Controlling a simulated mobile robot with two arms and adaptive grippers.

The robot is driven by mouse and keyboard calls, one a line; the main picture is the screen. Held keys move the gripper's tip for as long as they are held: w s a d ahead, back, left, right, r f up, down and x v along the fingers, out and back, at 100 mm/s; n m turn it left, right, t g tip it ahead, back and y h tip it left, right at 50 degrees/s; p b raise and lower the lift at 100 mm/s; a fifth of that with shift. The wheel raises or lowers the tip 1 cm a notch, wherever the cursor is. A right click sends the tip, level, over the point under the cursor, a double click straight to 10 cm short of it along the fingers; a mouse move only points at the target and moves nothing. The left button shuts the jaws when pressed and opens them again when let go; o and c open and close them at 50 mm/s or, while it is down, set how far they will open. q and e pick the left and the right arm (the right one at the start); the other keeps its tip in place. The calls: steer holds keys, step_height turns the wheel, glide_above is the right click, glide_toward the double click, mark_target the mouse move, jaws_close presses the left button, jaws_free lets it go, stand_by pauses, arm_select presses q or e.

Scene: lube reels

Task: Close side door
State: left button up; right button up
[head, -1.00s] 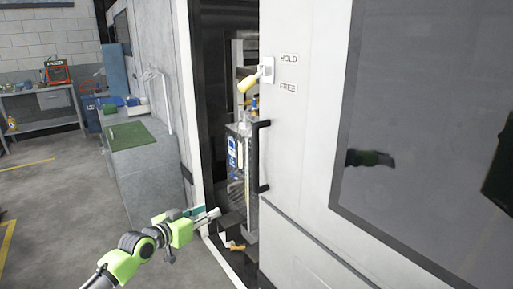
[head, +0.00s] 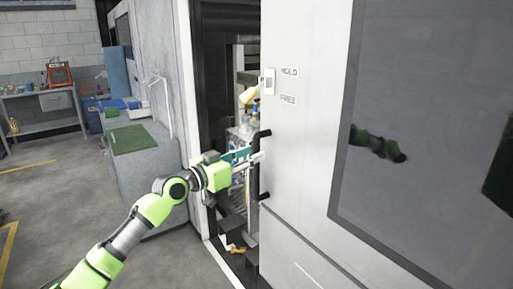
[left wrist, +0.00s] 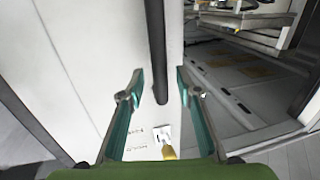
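The side door (head: 310,160) is a large white panel with a dark window, and a dark gap stands open along its left edge. Its black vertical handle (head: 263,182) is near that edge. My left gripper (head: 258,157) is at the handle's height, in front of the gap and the door edge. In the left wrist view the gripper (left wrist: 159,82) is open, with the handle (left wrist: 156,40) running between its two teal-lined fingers. I cannot tell whether either finger touches it. My right gripper is not in view.
A white switch plate (head: 268,82) with a yellow-handled lever is above the handle, beside HOLD and FREE labels. The machine interior (head: 225,70) shows through the gap. A grey cabinet (head: 145,180) stands left; open floor (head: 60,200) lies further left.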

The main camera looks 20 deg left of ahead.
mark_target(254, 153)
arm_select(q)
steer(key=shift+x, duration=1.5)
jaws_close()
steer(key=shift+a, duration=0.1)
